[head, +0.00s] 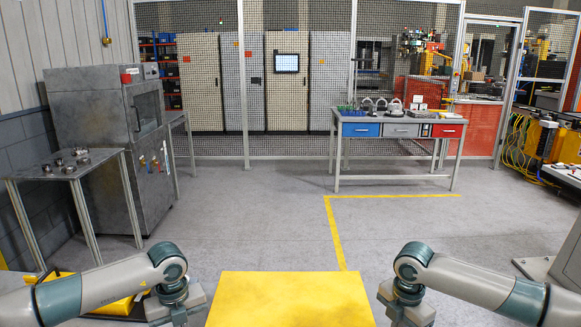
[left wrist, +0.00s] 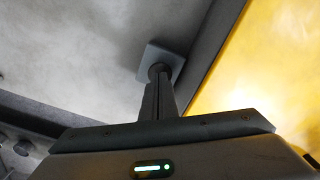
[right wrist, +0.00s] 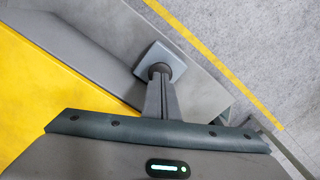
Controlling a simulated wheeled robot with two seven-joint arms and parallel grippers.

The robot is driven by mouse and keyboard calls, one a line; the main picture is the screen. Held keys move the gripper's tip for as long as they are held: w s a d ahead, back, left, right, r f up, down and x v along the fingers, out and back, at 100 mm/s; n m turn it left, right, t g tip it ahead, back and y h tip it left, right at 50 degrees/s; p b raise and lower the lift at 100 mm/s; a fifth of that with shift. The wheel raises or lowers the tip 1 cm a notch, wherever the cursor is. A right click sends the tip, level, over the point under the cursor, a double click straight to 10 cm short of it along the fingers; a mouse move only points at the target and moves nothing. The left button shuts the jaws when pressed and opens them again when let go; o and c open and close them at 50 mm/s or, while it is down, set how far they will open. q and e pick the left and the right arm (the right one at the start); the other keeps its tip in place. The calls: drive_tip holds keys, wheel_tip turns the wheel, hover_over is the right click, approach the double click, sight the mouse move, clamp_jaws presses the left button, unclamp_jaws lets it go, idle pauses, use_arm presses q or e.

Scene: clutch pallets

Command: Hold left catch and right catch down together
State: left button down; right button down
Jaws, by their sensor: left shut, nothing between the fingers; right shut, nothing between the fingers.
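The left catch appears to be a grey square pad (left wrist: 153,54) in the left wrist view, on a grey strip beside a yellow panel (head: 290,300). My left gripper (left wrist: 160,72) is shut and empty, its dark fingertips over the pad's middle. The right catch appears to be a blue-grey square pad (right wrist: 158,54) in the right wrist view. My right gripper (right wrist: 159,72) is shut and empty, its tips over that pad's middle. Both tips look on or very near the pads; contact and how far the pads are pressed cannot be told. In the head view both fingertips are hidden.
The yellow panel lies between my two arms. A grey table (head: 92,163) with metal parts and a grey cabinet (head: 113,120) stand at left. A workbench (head: 400,126) with drawers stands at the back before a mesh fence. The floor between is clear.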

use_arm(q)
drive_tip(key=shift+s+f, duration=0.1)
drive_tip(key=shift+f, duration=1.3)
idle(0.8)
drive_tip(key=shift+s, duration=0.1)
use_arm(e)
drive_tip(key=shift+f, duration=1.25)
use_arm(q)
drive_tip(key=shift+f, duration=0.1)
use_arm(e)
drive_tip(key=shift+s+f, duration=0.15)
drive_tip(key=shift+f, duration=0.05)
idle(0.7)
use_arm(q)
drive_tip(key=shift+r, duration=3.7)
use_arm(e)
drive_tip(key=shift+s+f, duration=0.1)
use_arm(q)
drive_tip(key=shift+w, duration=0.25)
use_arm(e)
wheel_tip(320, 180, up, 2)
drive_tip(key=shift+w+r, duration=0.15)
drive_tip(key=shift+r, duration=1.25)
drive_tip(key=shift+w+r, duration=0.1)
drive_tip(key=shift+r, duration=1.25)
